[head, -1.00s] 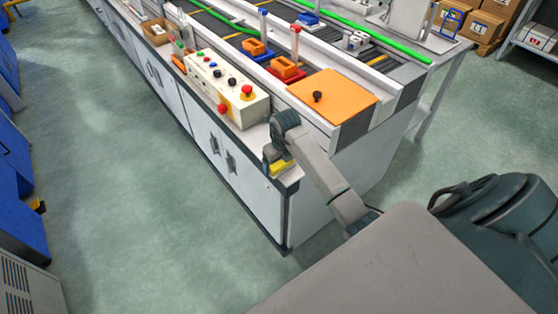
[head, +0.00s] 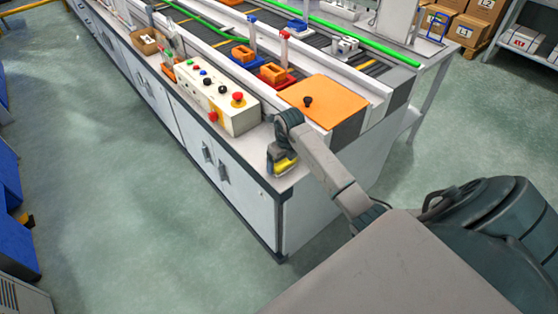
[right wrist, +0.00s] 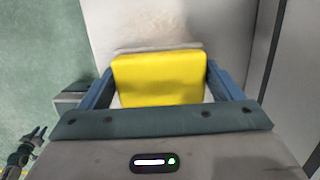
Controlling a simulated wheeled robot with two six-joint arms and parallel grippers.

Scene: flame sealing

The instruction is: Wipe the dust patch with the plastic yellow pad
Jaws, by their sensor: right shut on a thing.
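My right gripper (head: 281,163) is shut on the yellow pad (head: 286,167), low over the near end of the white counter (head: 262,184). In the right wrist view the yellow pad (right wrist: 160,80) sits between the two fingers, with a pale edge along its far side. The pale counter top (right wrist: 120,20) spreads beyond the pad and looks faintly mottled. I cannot make out a clear outline of the dust patch. Contact between pad and counter is hard to tell. A small dark gripper, seemingly my left one (right wrist: 38,135), shows at the lower left with its fingers apart.
A control box (head: 215,100) with a red button stands on the counter just behind the gripper. An orange board (head: 330,100) with a black knob lies to the right. Orange blocks (head: 272,73) sit on the conveyor behind. Green floor is open left of the counter.

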